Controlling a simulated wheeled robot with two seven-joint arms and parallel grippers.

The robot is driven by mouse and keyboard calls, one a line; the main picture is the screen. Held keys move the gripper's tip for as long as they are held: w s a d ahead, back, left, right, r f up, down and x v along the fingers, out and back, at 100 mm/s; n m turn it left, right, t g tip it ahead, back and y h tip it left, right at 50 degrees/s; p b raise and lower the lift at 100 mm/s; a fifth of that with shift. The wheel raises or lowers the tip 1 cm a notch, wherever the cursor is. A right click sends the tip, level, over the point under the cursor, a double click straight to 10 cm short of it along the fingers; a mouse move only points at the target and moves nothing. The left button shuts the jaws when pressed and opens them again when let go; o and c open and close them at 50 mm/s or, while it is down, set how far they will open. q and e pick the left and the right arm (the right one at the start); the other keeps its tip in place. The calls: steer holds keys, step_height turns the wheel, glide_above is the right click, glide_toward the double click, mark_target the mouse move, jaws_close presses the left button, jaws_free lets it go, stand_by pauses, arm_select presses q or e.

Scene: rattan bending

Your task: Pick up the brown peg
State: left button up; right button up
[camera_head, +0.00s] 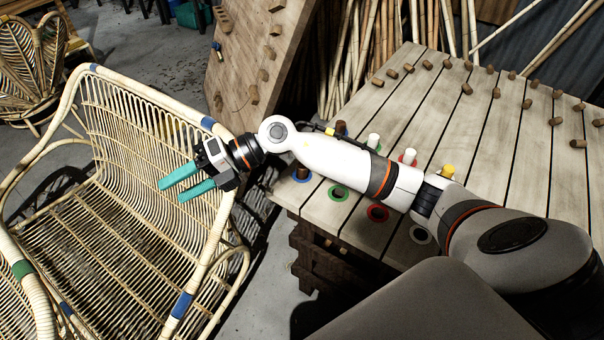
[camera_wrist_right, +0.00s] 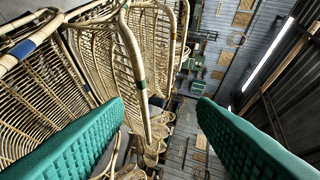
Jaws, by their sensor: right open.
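A small dark brown peg (camera_head: 341,128) stands on the slatted wooden table (camera_head: 350,235), partly behind my right arm in the head view. A second brown piece (camera_head: 302,173) shows in the blue ring at the table's left corner; I cannot tell clearly whether it is a peg. My right gripper (camera_head: 170,192) has teal fingers, spread apart and empty. It is off the table to the left, above the rattan chair and away from the pegs. Its fingers show at both sides of the right wrist view (camera_wrist_right: 160,125), with no peg between them. My left gripper is not in view.
A white peg (camera_head: 374,141), another pale peg (camera_head: 408,156) and a yellow peg (camera_head: 447,171) stand near my arm. Green (camera_head: 338,194) and red (camera_head: 377,213) rings lie along the table's front. The rattan chair (camera_head: 130,150) fills the left. Several short dowels stand farther back.

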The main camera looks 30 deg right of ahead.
steer(key=w+d+f+n+g+h, duration=0.15)
steer(key=d+f+h, duration=0.25)
steer(key=d+h, duration=0.45)
steer(key=r+m+g+h, duration=0.1)
steer(key=m+h, duration=0.1)
steer(key=h, duration=0.4)
glide_above(301, 170)
steer(key=w, duration=0.1)
steer(key=f, duration=0.5)
steer(key=shift+w+d+f+p, duration=0.1)
steer(key=shift+d+f+p, duration=0.2)
steer(key=shift+d, duration=0.05)
steer(key=shift+d+f+p, duration=0.2)
steer(key=shift+f+p, duration=0.25)
steer(key=shift+f, duration=2.3)
steer(key=shift+c, duration=0.5)
steer(key=c, duration=1)
steer(key=shift+o, duration=0.2)
steer(key=shift+r, duration=0.1)
